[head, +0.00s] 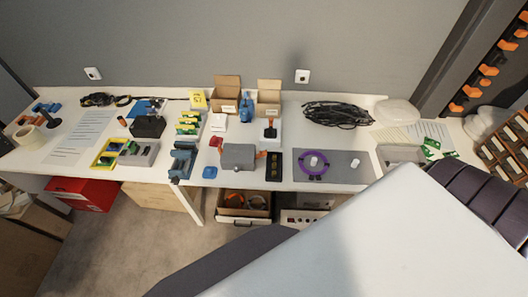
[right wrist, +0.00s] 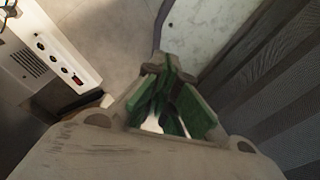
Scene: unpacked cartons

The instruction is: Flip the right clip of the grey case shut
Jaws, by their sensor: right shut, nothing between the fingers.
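The grey case (head: 238,157) sits at the front edge of the white table, near the middle of the head view. A small orange part, which looks like its right clip (head: 261,154), sticks out at its right side; its exact position is too small to tell. My right gripper (right wrist: 168,75) shows in the right wrist view with green fingers close together and nothing between them. It is away from the case, which does not show in that view. My left gripper is in neither view.
My white arm link covers the lower right of the head view. A black tray (head: 275,164) stands close to the case's right, then a purple ring (head: 313,164) on a grey mat (head: 346,164). In the right wrist view, a white panel with knobs (right wrist: 55,50) is at left.

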